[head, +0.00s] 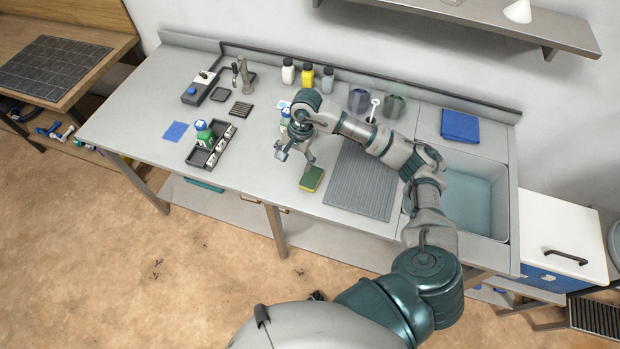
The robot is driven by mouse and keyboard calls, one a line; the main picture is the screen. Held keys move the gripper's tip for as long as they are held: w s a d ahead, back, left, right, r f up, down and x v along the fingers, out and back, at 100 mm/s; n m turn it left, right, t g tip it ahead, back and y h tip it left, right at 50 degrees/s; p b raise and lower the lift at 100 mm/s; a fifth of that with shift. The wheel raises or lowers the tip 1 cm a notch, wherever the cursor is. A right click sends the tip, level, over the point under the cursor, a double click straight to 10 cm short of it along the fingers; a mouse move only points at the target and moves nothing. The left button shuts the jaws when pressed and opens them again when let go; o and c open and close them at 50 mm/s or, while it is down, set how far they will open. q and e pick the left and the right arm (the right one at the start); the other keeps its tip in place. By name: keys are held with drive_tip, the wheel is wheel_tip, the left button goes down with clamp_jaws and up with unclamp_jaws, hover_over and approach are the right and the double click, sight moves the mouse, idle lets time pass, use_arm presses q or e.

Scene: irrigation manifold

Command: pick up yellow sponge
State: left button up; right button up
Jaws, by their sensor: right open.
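The yellow sponge (312,179) has a green layer and lies on the grey counter, near its front edge and just left of the ridged drain mat. My right gripper (294,161) is open and empty, above and slightly left of the sponge. One finger appears close to the sponge's upper edge; I cannot tell whether it touches. My left gripper is not in view.
The ridged grey mat (362,181) and the sink (474,203) lie to the right. A black tray (212,146) with a green bottle stands left. Bottles (307,76) line the back. A shelf (480,22) hangs above. The counter between tray and sponge is clear.

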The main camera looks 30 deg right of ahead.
drive_tip(key=r+h, duration=0.1)
drive_tip(key=h, duration=0.1)
hover_over(311, 176)
drive_tip(key=f, duration=0.3)
drive_tip(key=a+f+p, duration=0.1)
drive_tip(key=f, duration=0.3)
drive_tip(key=f+p, duration=0.1)
drive_tip(key=f, duration=0.3)
drive_tip(key=shift+s+a, duration=0.15)
drive_tip(key=shift+f, duration=0.2)
drive_tip(key=f, duration=0.1)
drive_tip(key=d+f+p, duration=0.1)
drive_tip(key=f, duration=0.1)
drive_tip(key=d+f, duration=0.1)
drive_tip(key=f, duration=0.1)
drive_tip(key=shift+f, duration=0.2)
drive_tip(key=shift+w+a+f, duration=0.1)
drive_tip(key=shift+w, duration=0.1)
drive_tip(key=shift+a, duration=0.3)
drive_tip(key=c, duration=0.8)
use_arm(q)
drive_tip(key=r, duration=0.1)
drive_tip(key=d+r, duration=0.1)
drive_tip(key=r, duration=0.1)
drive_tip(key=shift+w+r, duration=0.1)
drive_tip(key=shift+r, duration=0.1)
use_arm(e)
drive_tip(key=shift+d, duration=0.1)
